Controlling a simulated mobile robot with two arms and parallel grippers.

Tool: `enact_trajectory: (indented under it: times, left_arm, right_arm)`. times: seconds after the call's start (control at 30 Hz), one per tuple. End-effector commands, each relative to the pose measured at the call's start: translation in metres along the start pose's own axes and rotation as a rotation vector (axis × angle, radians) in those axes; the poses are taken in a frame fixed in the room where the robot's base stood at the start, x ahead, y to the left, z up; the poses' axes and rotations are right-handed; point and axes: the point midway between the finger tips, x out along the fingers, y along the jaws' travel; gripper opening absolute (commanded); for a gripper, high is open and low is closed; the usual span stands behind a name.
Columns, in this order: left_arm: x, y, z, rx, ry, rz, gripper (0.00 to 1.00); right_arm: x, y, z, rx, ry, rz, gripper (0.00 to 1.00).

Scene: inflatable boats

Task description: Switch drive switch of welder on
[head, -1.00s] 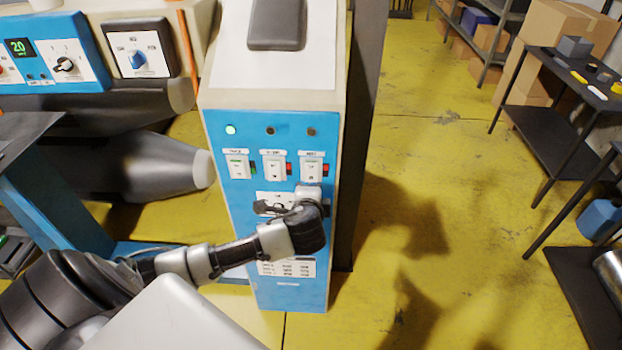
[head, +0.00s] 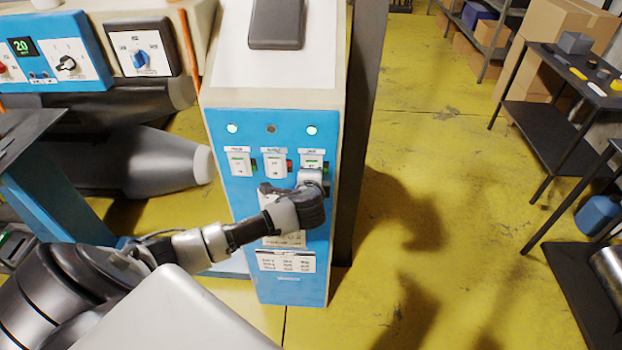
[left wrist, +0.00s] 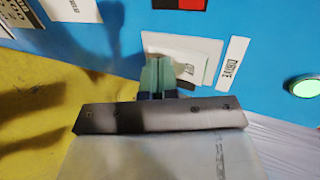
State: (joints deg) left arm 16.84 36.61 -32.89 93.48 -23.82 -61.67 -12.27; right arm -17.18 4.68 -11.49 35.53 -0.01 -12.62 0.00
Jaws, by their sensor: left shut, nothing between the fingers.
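The welder's blue front panel (head: 290,292) has three rocker switches in a row, each under a lamp. The drive switch (head: 313,160) is the right one; its label (left wrist: 233,61) reads DRIVE in the left wrist view. The lamp above it (head: 311,130) glows green, and this lamp also shows lit in the left wrist view (left wrist: 306,86). My left gripper (head: 311,172) is shut and empty, its fingertips (left wrist: 158,77) at the drive switch and partly covering it. Whether they still touch it I cannot tell. My right gripper is not in view.
The left switch (head: 239,163) has a lit green lamp (head: 232,128); the middle switch (head: 275,165) has a dark lamp (head: 271,128). A dark post stands just right of the cabinet. The yellow floor (head: 420,190) beyond is clear up to the black tables (head: 540,130).

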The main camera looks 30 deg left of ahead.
Motion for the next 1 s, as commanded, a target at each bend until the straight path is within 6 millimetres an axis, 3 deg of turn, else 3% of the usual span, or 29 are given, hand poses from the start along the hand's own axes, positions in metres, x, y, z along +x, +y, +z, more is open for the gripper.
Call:
enact_trajectory:
  times: [0.6,1.0]
  left_arm:
    - [-0.007,-0.019,0.001,0.0,-0.001,-0.008,0.0]
    - [-0.006,-0.017,0.001,0.001,-0.001,-0.004,0.0]
  right_arm:
    - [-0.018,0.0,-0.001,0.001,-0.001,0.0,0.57]
    - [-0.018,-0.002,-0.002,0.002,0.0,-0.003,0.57]
